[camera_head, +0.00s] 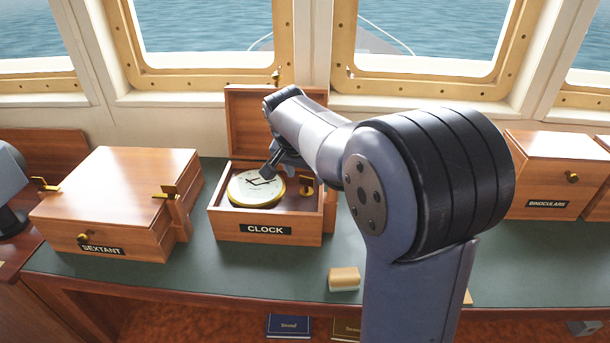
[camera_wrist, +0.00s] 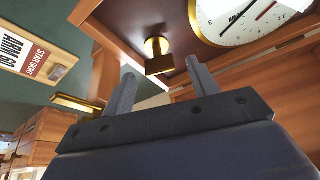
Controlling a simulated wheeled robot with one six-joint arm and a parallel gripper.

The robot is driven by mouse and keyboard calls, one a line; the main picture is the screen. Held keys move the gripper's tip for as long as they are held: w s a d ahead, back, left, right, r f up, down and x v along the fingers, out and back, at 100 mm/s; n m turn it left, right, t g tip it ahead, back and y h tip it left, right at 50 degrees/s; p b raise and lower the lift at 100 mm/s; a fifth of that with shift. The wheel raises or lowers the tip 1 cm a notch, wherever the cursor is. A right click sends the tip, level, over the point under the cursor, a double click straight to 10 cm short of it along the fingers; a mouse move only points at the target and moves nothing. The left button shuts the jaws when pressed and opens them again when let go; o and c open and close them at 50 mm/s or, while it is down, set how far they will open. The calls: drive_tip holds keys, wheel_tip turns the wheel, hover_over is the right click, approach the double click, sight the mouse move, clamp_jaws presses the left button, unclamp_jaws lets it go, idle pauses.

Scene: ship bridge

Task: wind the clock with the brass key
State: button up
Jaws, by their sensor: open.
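The clock (camera_head: 256,187) has a white dial with a brass rim and lies face up in the left part of an open wooden box (camera_head: 228,228) labelled CLOCK. Part of its dial shows at the top of the wrist view (camera_wrist: 243,18). A brass piece that looks like the key (camera_head: 306,186) stands in the box to the right of the clock; it also shows in the wrist view (camera_wrist: 158,62). My gripper (camera_head: 268,170) is over the box, in front of the raised lid. In the wrist view its fingers (camera_wrist: 160,68) are apart and empty, with the brass piece showing beyond the gap.
A closed SEXTANT box (camera_head: 120,195) with brass fittings stands left of the clock box. A BINOCULARS box (camera_head: 548,178) stands at the right. A small wood-topped block (camera_head: 344,278) lies on the green counter (camera_head: 270,268) in front. The box's raised lid (camera_head: 247,122) is behind my gripper.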

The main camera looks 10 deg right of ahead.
drive_tip(key=shift+x, duration=0.8)
drive_tip(key=shift+c, duration=0.4)
drive_tip(key=c, duration=0.9)
